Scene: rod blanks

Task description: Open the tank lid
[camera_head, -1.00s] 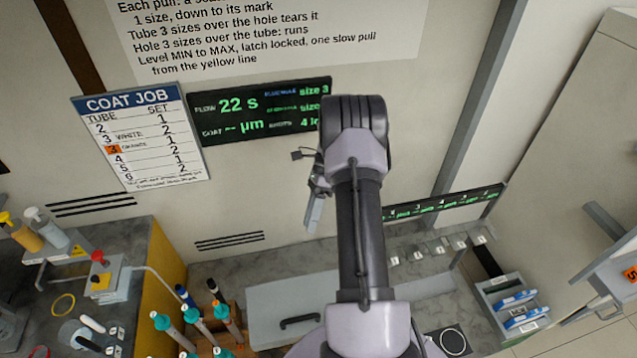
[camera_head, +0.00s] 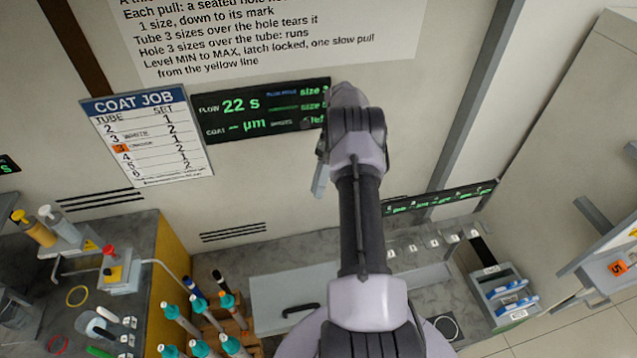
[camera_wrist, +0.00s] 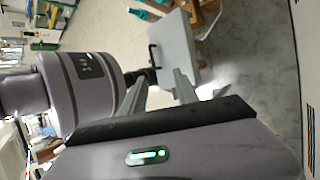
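The tank lid (camera_head: 272,288) is a flat light-grey panel on the grey bench, lying closed, with a black bar handle (camera_head: 300,310) near its front edge. My arm hides part of its right side. In the wrist view the lid (camera_wrist: 184,62) shows beyond the fingers, with the handle (camera_wrist: 153,55) at its left edge. My gripper (camera_head: 319,182) is up in front of the back wall, above and apart from the lid, partly hidden by my own arm. In the wrist view my gripper (camera_wrist: 160,80) has its two fingers spread with nothing between them.
Several teal-capped tubes (camera_head: 205,325) stand in a wooden rack close to the lid's left. A yellow-sided bench (camera_head: 172,275) with bottles and a red-knobbed device (camera_head: 118,268) is further left. A tray of blue-white items (camera_head: 510,300) stands at right. The wall display (camera_head: 260,110) is behind my arm.

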